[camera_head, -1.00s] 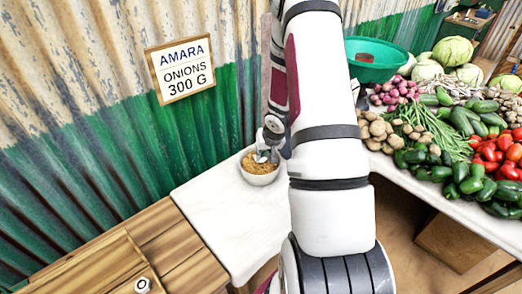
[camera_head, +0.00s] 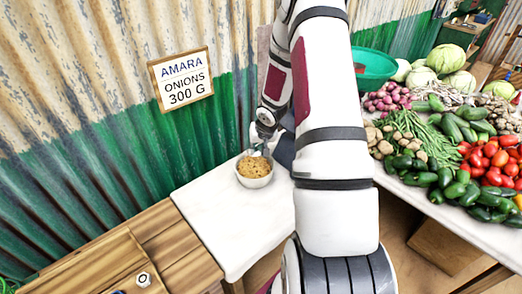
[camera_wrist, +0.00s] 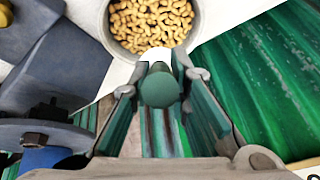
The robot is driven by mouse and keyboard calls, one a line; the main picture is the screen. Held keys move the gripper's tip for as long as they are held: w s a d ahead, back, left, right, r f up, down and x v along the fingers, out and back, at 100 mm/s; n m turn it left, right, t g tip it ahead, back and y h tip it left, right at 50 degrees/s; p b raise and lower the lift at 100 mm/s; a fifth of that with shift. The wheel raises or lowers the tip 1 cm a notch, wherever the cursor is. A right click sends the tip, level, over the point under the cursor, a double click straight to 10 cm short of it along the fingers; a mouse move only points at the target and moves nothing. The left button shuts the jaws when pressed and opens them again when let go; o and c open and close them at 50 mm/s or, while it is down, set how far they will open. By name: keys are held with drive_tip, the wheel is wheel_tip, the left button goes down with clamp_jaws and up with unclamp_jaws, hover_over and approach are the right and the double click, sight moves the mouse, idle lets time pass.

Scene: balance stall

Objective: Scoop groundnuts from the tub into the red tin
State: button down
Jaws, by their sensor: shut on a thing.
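The tub of groundnuts (camera_head: 242,178) is a pale round bowl on the white counter, left of my arm. Its rim (camera_wrist: 196,38) and the tan nuts show at the top of the wrist view. My gripper (camera_wrist: 160,80) is shut on a dark green, rounded piece (camera_wrist: 160,90), which looks like the end of a scoop handle. The scoop's bowl is not clearly visible. In the head view my gripper (camera_head: 262,145) is at the tub's far side, small and partly blurred. I do not see the red tin in either view.
A dark blue-grey block (camera_wrist: 62,66) stands beside the tub in the wrist view. A corrugated wall (camera_head: 110,150) with an onions sign (camera_head: 181,78) rises behind the counter. Vegetables and a green basin (camera_head: 373,66) fill the right. The white counter (camera_head: 225,220) is bare in front.

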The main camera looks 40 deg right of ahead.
drive_tip(key=shift+r+p, duration=1.65)
drive_tip(key=shift+r, duration=1.25)
drive_tip(key=shift+f, duration=0.15)
drive_tip(key=shift+w+a+b, duration=0.1)
drive_tip(key=shift+b, duration=0.25)
drive_tip(key=shift+r+t+h+b, duration=0.35)
drive_tip(key=shift+t+h+b, duration=0.25)
drive_tip(key=shift+t+b, duration=0.45)
drive_tip(key=shift+t, duration=0.25)
drive_tip(key=t+h+b, duration=0.1)
drive_tip(key=t, duration=0.1)
drive_tip(key=r+t+h+b, duration=0.1)
drive_tip(key=t, duration=0.1)
drive_tip(key=shift+b, duration=0.3)
drive_tip(key=shift+r+t+h, duration=0.3)
drive_tip(key=shift+t+h, duration=0.1)
drive_tip(key=shift+t, duration=0.1)
